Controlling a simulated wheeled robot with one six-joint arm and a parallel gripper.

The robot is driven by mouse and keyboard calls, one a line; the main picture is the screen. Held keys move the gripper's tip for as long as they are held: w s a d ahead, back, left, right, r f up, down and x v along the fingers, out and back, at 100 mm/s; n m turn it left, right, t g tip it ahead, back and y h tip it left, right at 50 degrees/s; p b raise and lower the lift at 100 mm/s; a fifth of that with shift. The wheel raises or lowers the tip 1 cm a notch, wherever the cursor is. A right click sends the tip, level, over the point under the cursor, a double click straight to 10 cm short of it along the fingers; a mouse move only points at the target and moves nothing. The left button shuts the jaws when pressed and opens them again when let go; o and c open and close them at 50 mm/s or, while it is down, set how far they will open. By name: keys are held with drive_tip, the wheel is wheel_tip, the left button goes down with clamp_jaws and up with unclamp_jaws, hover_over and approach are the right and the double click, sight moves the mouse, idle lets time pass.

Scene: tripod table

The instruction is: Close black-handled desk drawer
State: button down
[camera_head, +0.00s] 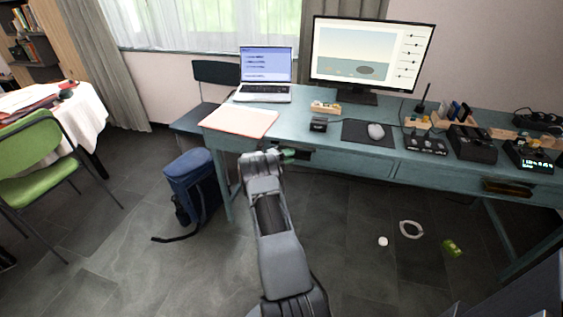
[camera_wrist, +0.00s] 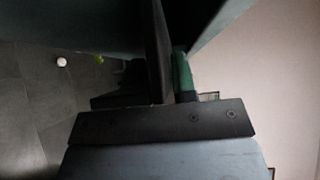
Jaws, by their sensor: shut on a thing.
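The blue-green desk (camera_head: 225,120) has a left drawer (camera_head: 345,163) under its front edge, close to my gripper. My gripper (camera_head: 286,154) reaches to the left end of this drawer front, with a green fingertip showing. A dark handle (camera_head: 304,154) shows just right of the fingertip, partly hidden by my gripper. My gripper appears shut on this black handle. In the wrist view, a dark upright piece and a green finger pad (camera_wrist: 183,78) stand close together against the desk's underside. How far the drawer stands out is hard to tell.
A laptop (camera_head: 265,75), monitor (camera_head: 370,60), papers (camera_head: 240,121) and mouse (camera_head: 376,131) lie on the desk. A blue backpack (camera_head: 190,180) stands left of my arm. Small items lie on the floor at right.

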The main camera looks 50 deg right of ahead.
drive_tip(key=shift+d+f, duration=0.2)
drive_tip(key=shift+d, duration=0.05)
drive_tip(key=c, duration=1)
unclamp_jaws()
drive_tip(key=shift+w, duration=0.1)
drive_tip(key=shift+r, duration=0.1)
drive_tip(key=v, duration=1.4)
drive_tip(key=shift+p, duration=0.45)
drive_tip(key=shift+r, duration=0.1)
